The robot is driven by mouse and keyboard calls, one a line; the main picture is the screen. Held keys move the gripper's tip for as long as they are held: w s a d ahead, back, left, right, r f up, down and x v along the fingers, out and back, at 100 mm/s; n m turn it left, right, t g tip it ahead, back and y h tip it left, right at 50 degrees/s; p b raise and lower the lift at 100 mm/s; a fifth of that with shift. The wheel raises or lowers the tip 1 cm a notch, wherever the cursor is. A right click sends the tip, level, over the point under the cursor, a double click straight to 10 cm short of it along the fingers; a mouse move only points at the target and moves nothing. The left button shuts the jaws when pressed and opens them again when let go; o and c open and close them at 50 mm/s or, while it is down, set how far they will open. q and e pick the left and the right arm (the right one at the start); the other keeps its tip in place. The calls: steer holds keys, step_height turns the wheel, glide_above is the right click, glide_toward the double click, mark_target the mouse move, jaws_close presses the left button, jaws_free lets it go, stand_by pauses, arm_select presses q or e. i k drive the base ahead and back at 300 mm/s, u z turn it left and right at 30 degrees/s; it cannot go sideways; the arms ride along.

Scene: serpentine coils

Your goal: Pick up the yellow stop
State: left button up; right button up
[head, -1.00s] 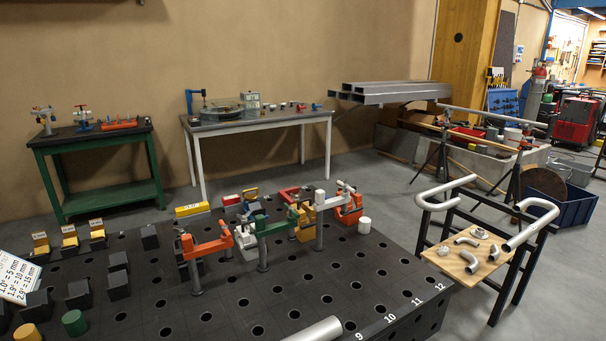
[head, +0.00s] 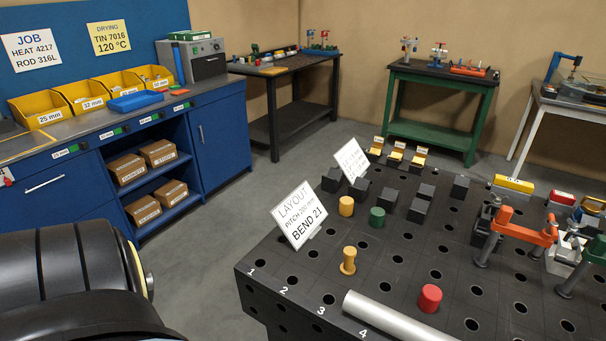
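Two yellow pieces stand on the black perforated table (head: 290,262). One is a short plain yellow cylinder (head: 346,206), left of a green cylinder (head: 377,217). The other is a yellow peg with a wider foot (head: 348,261), nearer the table's front left. I cannot tell from looks alone which one is called the stop. A red cylinder (head: 430,298) stands further right. Neither of my grippers is in view.
A silver tube (head: 395,322) lies at the front edge. A layout sign (head: 299,214) stands at the left edge, with several black blocks (head: 419,208) behind. Clamps (head: 515,230) crowd the right. A blue bench (head: 222,130) stands at left.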

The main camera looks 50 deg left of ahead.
mark_target(346, 206)
steer(key=u, duration=1.3)
